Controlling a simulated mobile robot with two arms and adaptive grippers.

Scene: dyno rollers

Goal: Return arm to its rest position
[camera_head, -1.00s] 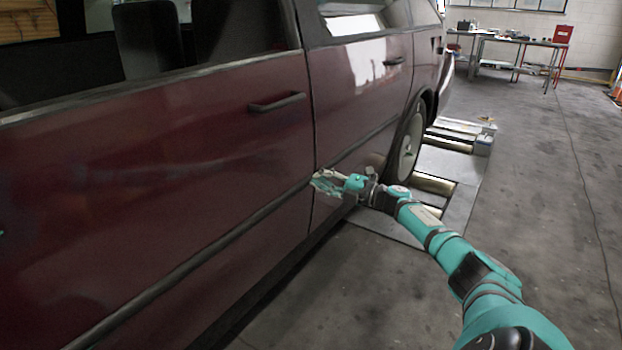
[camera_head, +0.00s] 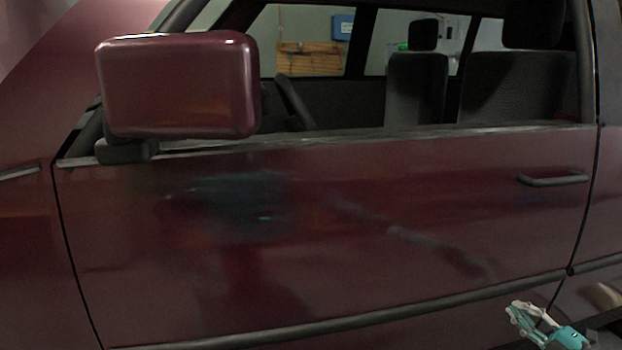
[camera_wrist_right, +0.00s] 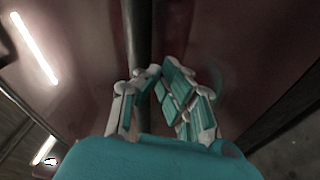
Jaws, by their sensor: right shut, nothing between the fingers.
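My right gripper (camera_head: 520,312) shows at the bottom right of the head view, in front of the lower part of the car door near the dark trim strip. It is shut and empty. In the right wrist view my right gripper (camera_wrist_right: 160,82) has its fingertips together, facing the dark red car body and a dark strip on it. From these views I cannot tell whether the fingertips touch the car. Most of my right arm is outside the head view. My left gripper is not in view.
The dark red car door (camera_head: 330,230) fills most of the head view. A side mirror (camera_head: 180,85) sticks out at the upper left. A door handle (camera_head: 553,180) is at the right, above my right gripper. The trim strip (camera_head: 400,308) runs along the door low down.

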